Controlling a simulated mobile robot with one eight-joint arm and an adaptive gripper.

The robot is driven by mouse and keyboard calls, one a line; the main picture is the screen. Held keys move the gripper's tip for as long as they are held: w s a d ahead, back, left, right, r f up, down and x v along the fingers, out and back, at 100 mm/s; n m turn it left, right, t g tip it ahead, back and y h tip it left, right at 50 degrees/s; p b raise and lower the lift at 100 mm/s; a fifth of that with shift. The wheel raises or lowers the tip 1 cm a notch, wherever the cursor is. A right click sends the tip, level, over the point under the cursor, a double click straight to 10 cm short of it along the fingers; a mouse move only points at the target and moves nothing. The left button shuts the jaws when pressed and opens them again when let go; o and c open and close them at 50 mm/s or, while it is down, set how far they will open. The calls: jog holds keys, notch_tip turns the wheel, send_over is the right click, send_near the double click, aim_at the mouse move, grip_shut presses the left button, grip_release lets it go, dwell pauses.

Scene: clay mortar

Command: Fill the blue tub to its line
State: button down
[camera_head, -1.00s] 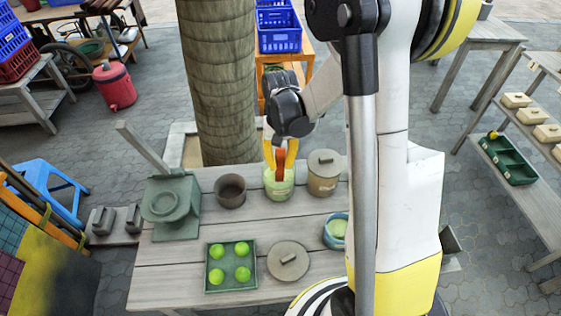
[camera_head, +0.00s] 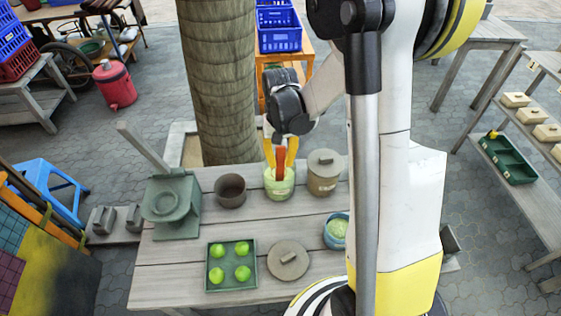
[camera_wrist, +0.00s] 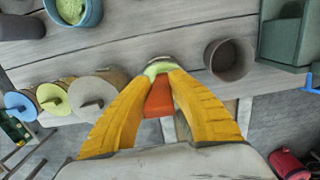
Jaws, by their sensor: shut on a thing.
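The blue tub (camera_head: 328,238) stands on the right part of the wooden table, partly behind my arm, with pale green material inside. It also shows at the top left of the wrist view (camera_wrist: 90,17). I cannot make out its line. My gripper (camera_head: 281,163) is shut on a red-orange handle (camera_wrist: 159,99), directly above the light green jar (camera_head: 279,188). The handle points down toward the jar's mouth; its lower end is hidden, so I cannot tell how deep it reaches or what it carries.
A lidded canister (camera_head: 323,181) stands right of the jar, a dark pot (camera_head: 230,192) left. A loose round lid (camera_head: 288,260) and a green tray (camera_head: 215,285) with green balls lie in front. A grey-green stand (camera_head: 177,225) occupies the table's left end.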

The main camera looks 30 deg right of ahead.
aim_at(280, 147)
notch_tip(280, 147, up, 10)
jog(key=p, duration=0.6)
jog(key=shift+f, duration=0.1)
